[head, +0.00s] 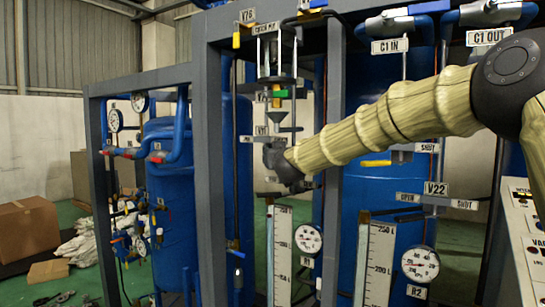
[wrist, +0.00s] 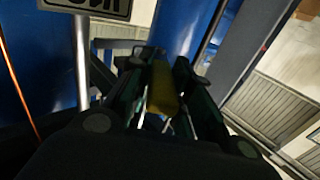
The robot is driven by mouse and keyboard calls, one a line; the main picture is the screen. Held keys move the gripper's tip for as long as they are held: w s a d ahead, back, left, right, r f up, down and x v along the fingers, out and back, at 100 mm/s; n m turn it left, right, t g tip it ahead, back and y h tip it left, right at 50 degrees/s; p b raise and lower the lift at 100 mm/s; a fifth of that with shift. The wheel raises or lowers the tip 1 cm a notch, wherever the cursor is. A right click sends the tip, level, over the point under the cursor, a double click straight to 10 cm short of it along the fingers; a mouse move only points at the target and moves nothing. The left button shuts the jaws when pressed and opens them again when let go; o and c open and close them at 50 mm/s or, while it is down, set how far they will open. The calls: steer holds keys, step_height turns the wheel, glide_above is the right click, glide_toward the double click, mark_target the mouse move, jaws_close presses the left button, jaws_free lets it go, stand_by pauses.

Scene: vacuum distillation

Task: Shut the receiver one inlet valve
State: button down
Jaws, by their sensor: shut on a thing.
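In the wrist view my gripper (wrist: 164,60) has its two dark fingers on either side of a yellow valve handle (wrist: 163,92), and it is shut on it. The handle points back toward the camera between the fingers. In the head view my gripper (head: 286,172) is a dark shape in front of the middle blue tank, above a level scale (head: 280,250) and a gauge (head: 308,239). The valve's handle and most of its label are hidden there by my arm, so I cannot read the valve's position.
The V22 valve's yellow handle (head: 375,163) stands to the right, with its V22 label (head: 436,188). Grey frame posts (head: 208,170) stand close on the left. A funnel and thin rods hang just above my gripper. Cardboard boxes (head: 28,228) lie on the floor far left.

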steer(key=shift+d+r, duration=0.1)
steer(key=shift+r, duration=0.1)
steer(key=c, duration=1.5)
jaws_free()
steer(key=shift+o, duration=1.1)
steer(key=shift+w+f, duration=0.1)
steer(key=v, duration=1.2)
